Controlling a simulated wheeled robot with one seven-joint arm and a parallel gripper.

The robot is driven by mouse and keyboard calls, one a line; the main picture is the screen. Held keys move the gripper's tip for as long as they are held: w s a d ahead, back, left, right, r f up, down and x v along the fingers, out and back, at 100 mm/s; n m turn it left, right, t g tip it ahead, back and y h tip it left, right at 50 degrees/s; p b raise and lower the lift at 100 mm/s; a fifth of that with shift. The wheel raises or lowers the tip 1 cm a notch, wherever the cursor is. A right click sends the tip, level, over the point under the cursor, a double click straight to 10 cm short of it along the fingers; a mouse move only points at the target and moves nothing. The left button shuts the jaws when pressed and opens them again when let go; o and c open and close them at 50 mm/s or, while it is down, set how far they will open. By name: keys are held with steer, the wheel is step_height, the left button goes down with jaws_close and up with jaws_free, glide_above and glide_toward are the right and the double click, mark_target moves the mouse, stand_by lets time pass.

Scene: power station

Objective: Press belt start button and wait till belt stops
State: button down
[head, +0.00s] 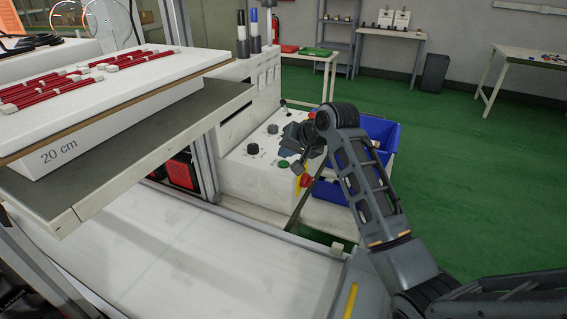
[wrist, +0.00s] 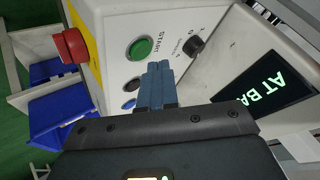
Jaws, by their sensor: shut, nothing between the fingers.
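The green start button (wrist: 140,48), labelled START, is on the white control panel (wrist: 120,20) in the wrist view. It also shows in the head view (head: 284,163) as a small green disc left of a red emergency button (head: 306,180). My gripper (wrist: 158,68) is shut and empty. Its fingertips appear just below the green button in the wrist view, over the panel; the exact gap cannot be told. The belt (head: 190,250) is a white surface at the front left, with nothing visible on its shown part. In the head view my wrist hides part of the panel.
The red emergency button (wrist: 70,45) on its yellow plate juts out beside the start button. A black selector knob (wrist: 196,46) and a display (wrist: 262,84) are to the right. A blue bin (head: 383,130) stands behind my arm. A shelf with red bundles (head: 60,85) overhangs the belt.

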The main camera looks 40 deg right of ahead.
steer(key=shift+f, duration=0.15)
stand_by(0.3)
steer(key=shift+f, duration=0.25)
